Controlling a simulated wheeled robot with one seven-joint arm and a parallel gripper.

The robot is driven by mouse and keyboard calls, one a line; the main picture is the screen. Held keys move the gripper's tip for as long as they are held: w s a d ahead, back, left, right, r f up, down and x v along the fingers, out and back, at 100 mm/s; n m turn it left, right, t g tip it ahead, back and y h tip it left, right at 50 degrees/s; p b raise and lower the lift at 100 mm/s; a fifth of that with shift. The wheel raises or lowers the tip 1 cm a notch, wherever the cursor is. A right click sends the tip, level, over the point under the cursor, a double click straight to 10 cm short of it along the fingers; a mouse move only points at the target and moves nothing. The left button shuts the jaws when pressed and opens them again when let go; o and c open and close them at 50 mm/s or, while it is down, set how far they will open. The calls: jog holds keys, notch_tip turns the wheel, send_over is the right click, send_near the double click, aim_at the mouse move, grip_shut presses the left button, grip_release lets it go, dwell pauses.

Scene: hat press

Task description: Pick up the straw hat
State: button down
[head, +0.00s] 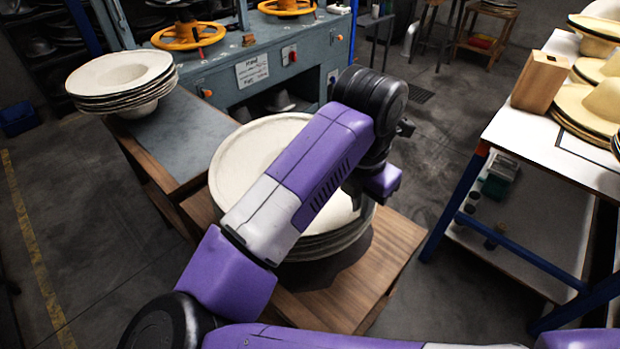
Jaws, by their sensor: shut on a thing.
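The straw hat (262,140) is a wide, cream-coloured round shape on top of a stack of similar hats in the middle of the head view. My purple arm crosses in front of it and hides much of its middle and right side. My gripper (353,195) points down at the right edge of the hat, shut on the brim. Its fingertips are mostly hidden behind the wrist. I cannot tell whether the hat is clear of the stack.
The stack stands on a low wooden table (395,250). More pale hats (120,80) sit on a grey-topped bench at left. A blue-grey press machine (255,70) stands behind. At right, a white table (540,130) holds hats and a wooden block (540,82). Open floor lies between.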

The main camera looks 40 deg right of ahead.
jog(key=shift+r, duration=0.1)
notch_tip(320, 180, up, 20)
jog(key=b, duration=0.1)
dwell(0.4)
dwell(1.9)
